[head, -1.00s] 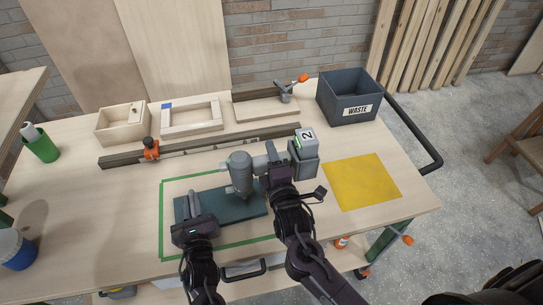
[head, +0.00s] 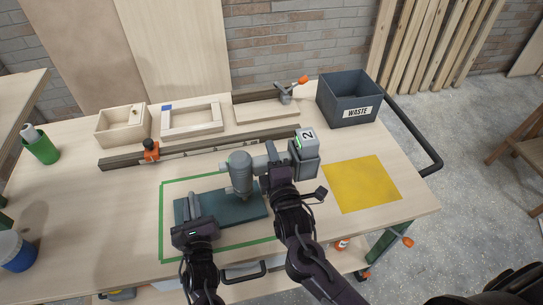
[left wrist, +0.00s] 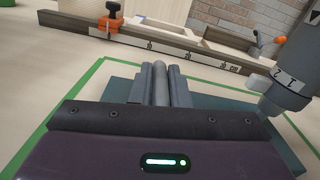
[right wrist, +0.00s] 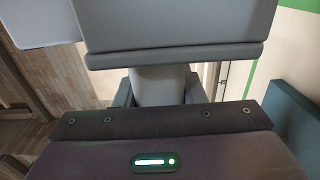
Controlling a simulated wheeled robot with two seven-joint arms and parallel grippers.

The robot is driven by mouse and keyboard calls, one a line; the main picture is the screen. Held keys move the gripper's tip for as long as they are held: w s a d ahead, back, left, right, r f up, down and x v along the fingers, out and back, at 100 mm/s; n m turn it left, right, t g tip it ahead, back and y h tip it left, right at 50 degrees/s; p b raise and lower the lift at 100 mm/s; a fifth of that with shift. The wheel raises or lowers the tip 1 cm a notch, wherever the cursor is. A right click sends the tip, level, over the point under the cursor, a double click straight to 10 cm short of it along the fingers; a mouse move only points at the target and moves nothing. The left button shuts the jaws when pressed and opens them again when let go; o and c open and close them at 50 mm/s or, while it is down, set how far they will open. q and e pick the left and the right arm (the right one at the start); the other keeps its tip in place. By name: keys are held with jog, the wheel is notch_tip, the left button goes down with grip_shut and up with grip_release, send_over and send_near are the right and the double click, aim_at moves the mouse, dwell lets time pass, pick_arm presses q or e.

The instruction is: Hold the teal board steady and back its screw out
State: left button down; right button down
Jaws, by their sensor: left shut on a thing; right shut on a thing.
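The teal board (head: 226,208) lies flat inside the green tape outline on the table. My left gripper (head: 190,207) is at the board's left end, shut on an upright grey rounded grip (left wrist: 160,82) there. My right gripper (head: 274,160) is shut on the handle of a grey power driver (head: 240,172); the handle also shows in the right wrist view (right wrist: 158,86). The driver's nose points down at the right part of the board. The screw is hidden under the nose, and I cannot tell whether the bit touches it.
A yellow mat (head: 362,183) lies clear at right. The dark waste bin (head: 343,102) stands behind it. A long rail with an orange clamp (head: 151,149) runs behind the board, with wooden trays (head: 123,124) beyond. A blue cup (head: 17,252) stands at far left.

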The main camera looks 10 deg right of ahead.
aim_at(301, 131)
pick_arm(q)
jog(key=shift+w, duration=0.1)
pick_arm(e)
jog(key=shift+r, duration=0.15)
dwell(1.2)
dwell(0.3)
jog(key=d+r, duration=0.7)
dwell(0.7)
dwell(0.7)
pick_arm(q)
jog(key=c, duration=1.3)
grip_release()
